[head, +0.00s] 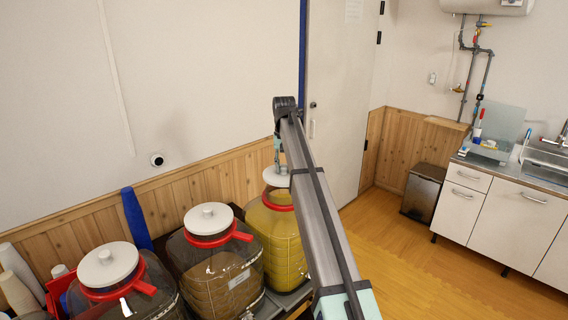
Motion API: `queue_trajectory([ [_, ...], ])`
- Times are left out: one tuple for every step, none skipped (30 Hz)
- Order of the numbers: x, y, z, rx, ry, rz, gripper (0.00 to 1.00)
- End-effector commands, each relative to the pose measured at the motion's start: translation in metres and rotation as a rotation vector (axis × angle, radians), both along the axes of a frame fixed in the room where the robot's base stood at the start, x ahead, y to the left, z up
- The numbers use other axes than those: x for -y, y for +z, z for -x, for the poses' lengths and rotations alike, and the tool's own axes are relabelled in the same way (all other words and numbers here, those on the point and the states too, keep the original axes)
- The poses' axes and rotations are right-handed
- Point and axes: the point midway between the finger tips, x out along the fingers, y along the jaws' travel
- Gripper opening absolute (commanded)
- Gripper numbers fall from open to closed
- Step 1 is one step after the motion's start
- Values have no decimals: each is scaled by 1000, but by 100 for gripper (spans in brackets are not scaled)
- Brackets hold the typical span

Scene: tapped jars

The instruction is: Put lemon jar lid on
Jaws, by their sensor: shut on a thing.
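The lemon jar (282,240) is a big clear jar of yellow contents with a red collar, at the right end of the row of jars. A white lid (272,176) is over its mouth, near level. It looks higher above the red collar than the lids on the other jars, but I cannot tell whether it touches the rim. My gripper (278,160) is above the lid and shut on it, seemingly at its knob. My arm hides the right side of the lid and part of the jar.
A jar of brown contents (215,272) stands close to the left, with its white lid (208,218) on. Another lidded jar (135,300) is farther left. A blue roll (136,218) stands by the wall behind. Open floor (400,260) lies right.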

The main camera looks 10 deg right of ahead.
Motion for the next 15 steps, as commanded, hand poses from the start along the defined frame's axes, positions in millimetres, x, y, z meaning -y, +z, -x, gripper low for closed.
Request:
queue_trajectory([
  [0,-5,0,0,0,0,0],
  [0,-6,0,-1,0,0,0],
  [0,-9,1,-1,0,0,0],
  [0,-11,1,-1,0,0,0],
  [0,-13,1,-1,0,0,0],
  [0,-15,1,-1,0,0,0],
  [0,-17,1,-1,0,0,0],
  [0,-19,1,-1,0,0,0],
  [0,-21,1,0,0,0,0],
  [0,-23,1,0,0,0,0],
  [0,-25,1,0,0,0,0],
  [0,-27,1,0,0,0,0],
  [0,-29,0,0,0,0,0],
  [0,-31,0,0,0,0,0],
  [0,-34,0,0,0,0,0],
])
